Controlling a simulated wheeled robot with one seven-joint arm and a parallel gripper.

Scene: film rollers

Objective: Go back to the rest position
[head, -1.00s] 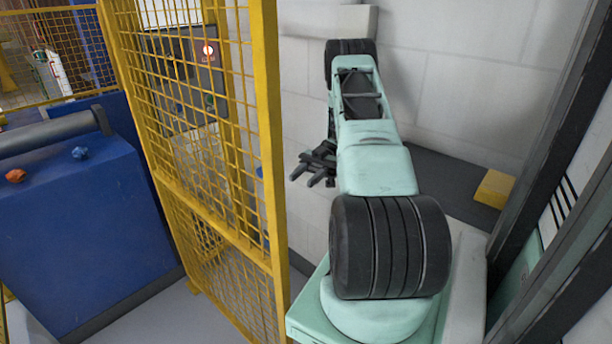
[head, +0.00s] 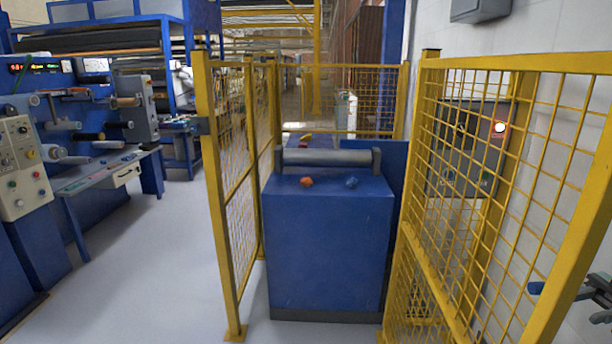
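My gripper (head: 582,309) shows at the right edge of the head view, partly cut off by the picture's border. Its two dark fingers appear apart, with nothing seen between them. It is near the yellow mesh fence on the right. Most of my arm is outside the picture.
A yellow mesh fence (head: 422,250) stands at the right, with a grey control box (head: 468,150) behind it. A blue cabinet (head: 328,245) with a grey roller (head: 327,158) is in the middle. Another fence (head: 206,180) stands left of it. Open floor (head: 150,255) lies between it and the machines (head: 90,190).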

